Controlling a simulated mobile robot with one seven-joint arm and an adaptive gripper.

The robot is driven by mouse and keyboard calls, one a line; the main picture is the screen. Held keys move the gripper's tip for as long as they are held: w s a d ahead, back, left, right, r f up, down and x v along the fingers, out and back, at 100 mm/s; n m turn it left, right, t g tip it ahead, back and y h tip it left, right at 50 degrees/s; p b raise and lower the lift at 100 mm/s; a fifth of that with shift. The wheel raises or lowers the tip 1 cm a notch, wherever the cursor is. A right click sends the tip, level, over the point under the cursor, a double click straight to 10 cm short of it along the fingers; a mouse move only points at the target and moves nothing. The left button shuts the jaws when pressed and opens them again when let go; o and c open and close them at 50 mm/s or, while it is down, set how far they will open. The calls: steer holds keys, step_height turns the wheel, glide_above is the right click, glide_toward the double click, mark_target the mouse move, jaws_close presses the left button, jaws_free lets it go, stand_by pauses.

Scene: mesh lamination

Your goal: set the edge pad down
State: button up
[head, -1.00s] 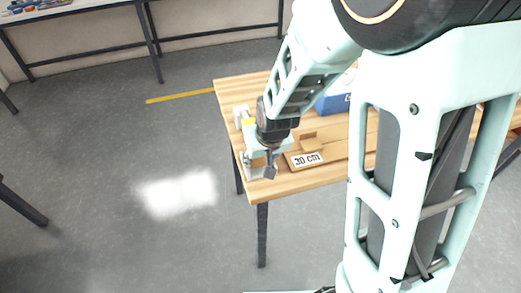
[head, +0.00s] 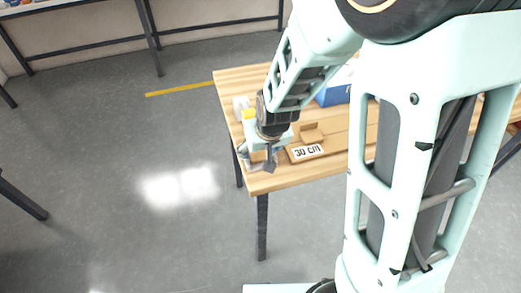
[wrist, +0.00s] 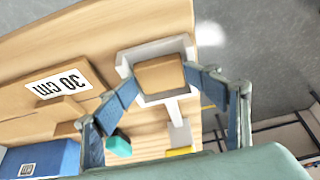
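The edge pad appears as a tan block (wrist: 160,74) between the two fingertips of my gripper (wrist: 159,72) in the wrist view. The fingers lie against its left and right sides, so my gripper looks shut on it. Behind the pad is a pale grey-white tray (wrist: 146,55) with raised walls, near the table's corner. The pad lies within the tray's outline; whether it touches the tray floor cannot be told. In the head view my gripper (head: 267,160) points down at the table's left front corner, and the arm partly hides the tray.
The wooden table (head: 290,183) carries a "30 cm" label (head: 307,152), brown wooden pieces (head: 312,134) and a blue box (head: 333,96) farther right. A yellow piece (wrist: 179,152) lies near the tray. Open floor lies beyond the table's left edge.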

steer(key=shift+s+f, duration=0.15)
steer(key=shift+s, duration=0.1)
steer(key=shift+r+p, duration=0.3)
steer(key=p+v, duration=1)
steer(key=v, duration=0.2)
steer(key=shift+w+r+p, duration=0.25)
steer(key=shift+r+p, duration=0.15)
steer(key=shift+r, duration=0.1)
